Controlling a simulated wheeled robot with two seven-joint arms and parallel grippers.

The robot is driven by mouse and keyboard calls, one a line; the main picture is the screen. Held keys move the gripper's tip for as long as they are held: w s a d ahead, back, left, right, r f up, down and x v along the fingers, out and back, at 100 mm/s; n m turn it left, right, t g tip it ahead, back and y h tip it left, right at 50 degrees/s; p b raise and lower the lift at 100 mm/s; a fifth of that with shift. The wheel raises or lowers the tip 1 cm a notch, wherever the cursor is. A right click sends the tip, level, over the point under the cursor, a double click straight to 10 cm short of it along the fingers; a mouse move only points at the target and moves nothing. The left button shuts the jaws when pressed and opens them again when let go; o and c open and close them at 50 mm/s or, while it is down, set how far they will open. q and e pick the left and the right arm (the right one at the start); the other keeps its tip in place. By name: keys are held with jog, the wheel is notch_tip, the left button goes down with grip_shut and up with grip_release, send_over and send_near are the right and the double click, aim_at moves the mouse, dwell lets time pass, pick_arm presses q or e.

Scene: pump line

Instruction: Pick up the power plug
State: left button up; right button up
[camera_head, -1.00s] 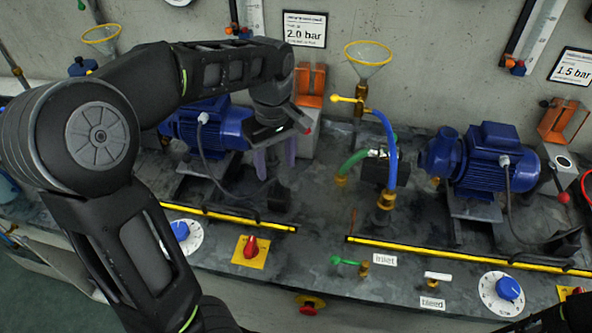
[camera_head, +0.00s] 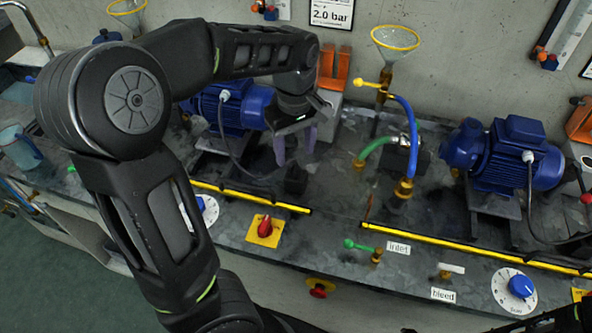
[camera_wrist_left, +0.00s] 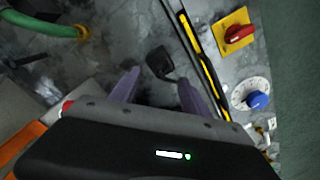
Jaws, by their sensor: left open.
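The power plug is a small black block (camera_head: 296,179) on the grey bench, at the end of a dark cable from the left blue pump (camera_head: 232,110). It also shows in the left wrist view (camera_wrist_left: 160,62), a little beyond the fingertips and roughly between their lines. My left gripper (camera_head: 295,154) points down just above the plug, its two purple fingers apart. In the left wrist view the open fingers (camera_wrist_left: 157,82) have nothing between them. I cannot tell the exact height gap. My right gripper is not in view.
A yellow rail (camera_head: 250,197) runs along the bench in front of the plug. A red switch on a yellow plate (camera_head: 265,230) and a blue-knobbed dial (camera_wrist_left: 256,100) lie near it. Green and blue hoses (camera_head: 408,140) stand to the right, an orange-topped block (camera_head: 333,70) behind.

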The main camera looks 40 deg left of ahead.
aim_at(296, 164)
pick_arm(q)
notch_tip(296, 164, down, 5)
jog(key=shift+d+f, duration=0.1)
jog(key=shift+d, duration=0.05)
dwell(0.7)
grip_shut()
dwell(0.4)
